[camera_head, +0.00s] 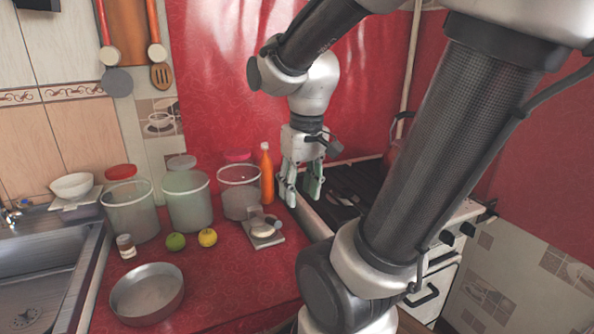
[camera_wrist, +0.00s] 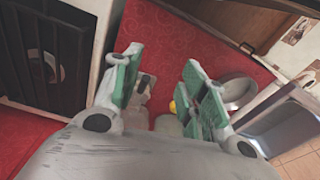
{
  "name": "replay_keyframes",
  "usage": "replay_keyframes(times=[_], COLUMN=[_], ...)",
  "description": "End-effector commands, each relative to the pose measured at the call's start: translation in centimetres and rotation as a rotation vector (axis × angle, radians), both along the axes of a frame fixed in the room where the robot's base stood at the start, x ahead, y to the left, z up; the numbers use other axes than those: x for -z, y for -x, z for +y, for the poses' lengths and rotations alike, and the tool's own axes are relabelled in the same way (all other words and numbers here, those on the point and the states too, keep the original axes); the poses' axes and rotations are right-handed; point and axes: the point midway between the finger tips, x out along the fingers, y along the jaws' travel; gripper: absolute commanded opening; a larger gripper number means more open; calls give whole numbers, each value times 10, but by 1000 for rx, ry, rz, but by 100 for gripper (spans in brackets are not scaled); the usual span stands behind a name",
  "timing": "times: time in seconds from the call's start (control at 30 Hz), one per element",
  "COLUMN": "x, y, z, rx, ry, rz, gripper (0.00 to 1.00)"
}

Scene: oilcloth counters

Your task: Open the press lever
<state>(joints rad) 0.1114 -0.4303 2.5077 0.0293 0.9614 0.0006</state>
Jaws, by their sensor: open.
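The press (camera_head: 262,231) looks like a small grey device with a flat base and a pale round part on top. It stands on the red counter (camera_head: 232,285), right of the yellow apple. Its lever is too small to make out clearly. My gripper (camera_head: 303,192) is open and empty, pointing down, above and to the right of the press near the stove's edge. In the wrist view the green-padded fingers of my gripper (camera_wrist: 163,62) are spread apart. A pale grey shape between them, likely the press (camera_wrist: 146,86), is partly hidden by the left finger.
Several tubs (camera_head: 188,212) and an orange bottle (camera_head: 267,175) stand behind the press. A green apple (camera_head: 175,242), a yellow apple (camera_head: 207,237), a small jar (camera_head: 126,246) and a metal pan (camera_head: 147,294) are to its left. The stove (camera_head: 345,182) is right; the counter in front is clear.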

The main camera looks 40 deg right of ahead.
Motion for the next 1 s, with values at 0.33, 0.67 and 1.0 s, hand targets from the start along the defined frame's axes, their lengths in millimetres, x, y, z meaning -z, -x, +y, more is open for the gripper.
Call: replay_keyframes(times=[0.33,0.67,1.0], x=[-37,-53,-51], y=[19,23,23], z=[12,19,20], rx=[-81,-117,-109], ry=[39,41,34], rz=[-187,-270,-260], gripper=[42,42,24])
